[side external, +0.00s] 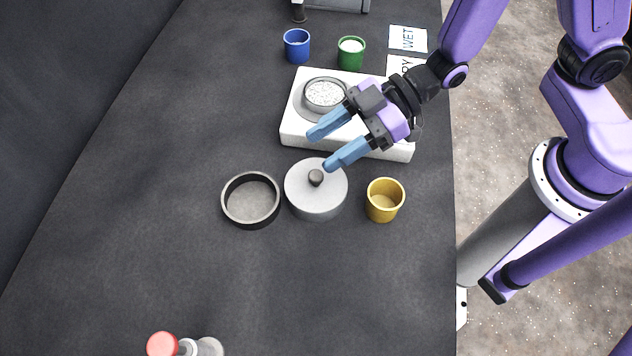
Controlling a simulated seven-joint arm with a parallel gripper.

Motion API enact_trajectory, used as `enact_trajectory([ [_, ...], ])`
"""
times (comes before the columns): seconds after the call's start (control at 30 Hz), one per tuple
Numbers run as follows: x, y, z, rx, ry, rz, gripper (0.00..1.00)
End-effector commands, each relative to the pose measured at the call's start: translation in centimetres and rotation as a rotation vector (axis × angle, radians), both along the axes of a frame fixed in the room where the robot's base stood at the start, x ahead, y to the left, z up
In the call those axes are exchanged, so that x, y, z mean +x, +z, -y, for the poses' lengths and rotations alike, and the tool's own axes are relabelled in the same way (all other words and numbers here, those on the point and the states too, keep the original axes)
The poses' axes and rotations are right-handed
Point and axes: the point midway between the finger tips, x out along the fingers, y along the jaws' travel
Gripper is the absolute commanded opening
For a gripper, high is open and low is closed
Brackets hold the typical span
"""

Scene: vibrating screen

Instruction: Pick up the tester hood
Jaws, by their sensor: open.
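The tester hood looks to be the round grey lid-like piece (304,199) with a dark knob (316,177) on top, sitting on the dark table in the side external view. My gripper (326,150) is open, with two blue fingers spread apart. In the picture its fingertips are just above the knob, and one finger's tip overlaps the hood's upper right edge. Nothing is between the fingers. I cannot tell the exact height of the fingers above the hood.
A black-rimmed pan (251,224) stands close left of the hood, and a yellow cup (383,211) close right. Behind is a white machine (296,137) with a round sieve (324,95). Blue (297,46) and green (351,52) cups stand farther back. The front table is mostly clear.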

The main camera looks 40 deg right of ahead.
Motion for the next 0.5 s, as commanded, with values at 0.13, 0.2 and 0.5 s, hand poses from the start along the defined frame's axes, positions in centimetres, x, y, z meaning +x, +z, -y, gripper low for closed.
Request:
enact_trajectory([
  [0.13, -0.1, -1.6, 0.1, -0.006, 0.000, -0.002, 0.53],
  [0.2, 0.0, -2.2, 0.1, -0.004, 0.000, -0.001, 0.53],
  [0.5, 0.0, -3.5, 0.0, -0.003, -0.001, 0.000, 0.53],
])
